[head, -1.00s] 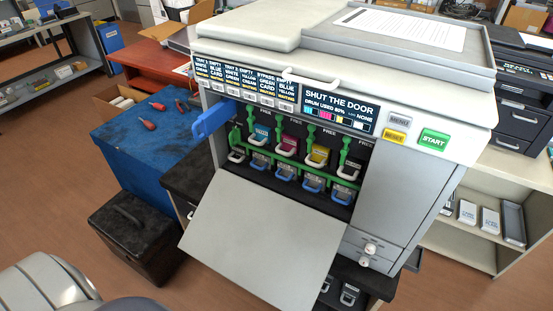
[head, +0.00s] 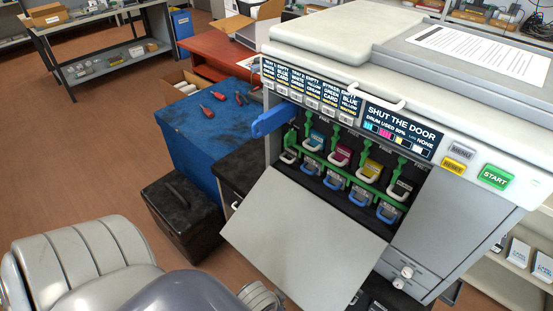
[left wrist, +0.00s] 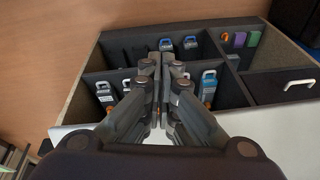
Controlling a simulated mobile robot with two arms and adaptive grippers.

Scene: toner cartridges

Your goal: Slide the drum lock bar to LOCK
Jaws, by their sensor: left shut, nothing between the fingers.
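The green bar (head: 353,175), which I take for the drum lock bar, runs across the front of the cartridge bay in the head view. Green upright levers stand above it, and coloured toner cartridges, such as the magenta one (head: 342,155), sit behind it. I cannot read any LOCK mark or tell the bar's position. The printer's display (head: 402,127) reads "SHUT THE DOOR". My left gripper (left wrist: 157,75) is shut and empty in the left wrist view, above a compartmented container (left wrist: 240,57) of handled units. My right gripper is not in view.
The printer's front door (head: 305,232) hangs open below the bay. A blue lever (head: 272,120) sticks out at the bay's left. A blue cabinet (head: 205,130) with red-handled tools and a black box (head: 183,215) stand left.

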